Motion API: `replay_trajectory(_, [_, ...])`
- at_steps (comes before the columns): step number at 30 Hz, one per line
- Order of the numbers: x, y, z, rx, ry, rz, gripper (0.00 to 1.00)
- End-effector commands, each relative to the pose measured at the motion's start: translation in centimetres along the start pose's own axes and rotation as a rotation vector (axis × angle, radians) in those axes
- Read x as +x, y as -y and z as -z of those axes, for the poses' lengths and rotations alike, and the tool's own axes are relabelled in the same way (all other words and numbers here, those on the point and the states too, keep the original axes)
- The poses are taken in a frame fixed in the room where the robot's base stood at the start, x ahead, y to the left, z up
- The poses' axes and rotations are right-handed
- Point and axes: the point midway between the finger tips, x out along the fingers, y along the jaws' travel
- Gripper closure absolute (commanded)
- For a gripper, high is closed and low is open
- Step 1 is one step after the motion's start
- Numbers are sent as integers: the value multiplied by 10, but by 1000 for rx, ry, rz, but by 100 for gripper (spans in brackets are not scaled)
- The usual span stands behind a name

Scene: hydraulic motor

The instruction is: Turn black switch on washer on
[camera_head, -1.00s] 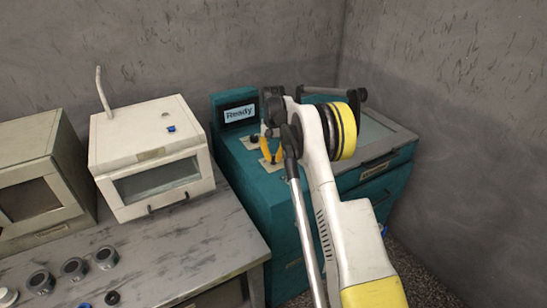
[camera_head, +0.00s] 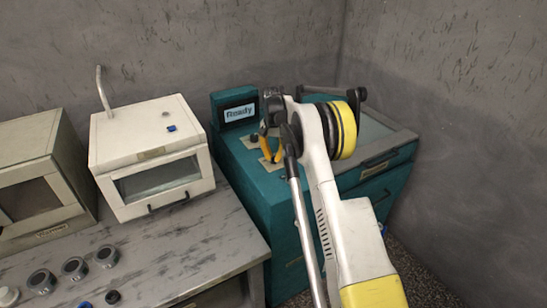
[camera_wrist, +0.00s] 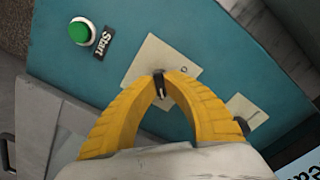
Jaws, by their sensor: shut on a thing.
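The teal washer (camera_head: 235,170) stands right of the bench, with a screen (camera_head: 239,113) reading "Ready". In the wrist view, the black switch (camera_wrist: 160,86) sits on a pale plate on the washer's teal top (camera_wrist: 215,45). My gripper (camera_wrist: 160,76) has its yellow fingers closed around the switch, with their tips meeting at it. My gripper also shows in the head view (camera_head: 268,155), over the washer's control area, where my arm partly hides it. A mark shows on the plate beside the switch, too small to read.
A green button (camera_wrist: 81,31) labelled "Start" is on the same panel, left of my gripper. A second pale plate (camera_wrist: 246,110) lies to the right. In the head view, a white boxy appliance (camera_head: 150,155) stands on the grey bench (camera_head: 190,250), with several round parts at its front.

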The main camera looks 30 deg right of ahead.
Motion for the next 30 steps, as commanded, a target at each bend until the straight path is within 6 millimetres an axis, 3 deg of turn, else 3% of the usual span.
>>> replay_trajectory(1, [0, 0, 0, 0, 1, 0, 100])
replay_trajectory(3, [0, 0, 0, 0, 1, 0, 74])
replay_trajectory(4, [0, 0, 0, 0, 1, 0, 67])
replay_trajectory(13, [-1, 0, 0, -1, 0, 0, 67])
replay_trajectory(17, [-12, 0, 0, -1, 0, 0, 67])
replay_trajectory(30, [-102, 0, 0, -1, 0, 0, 67])
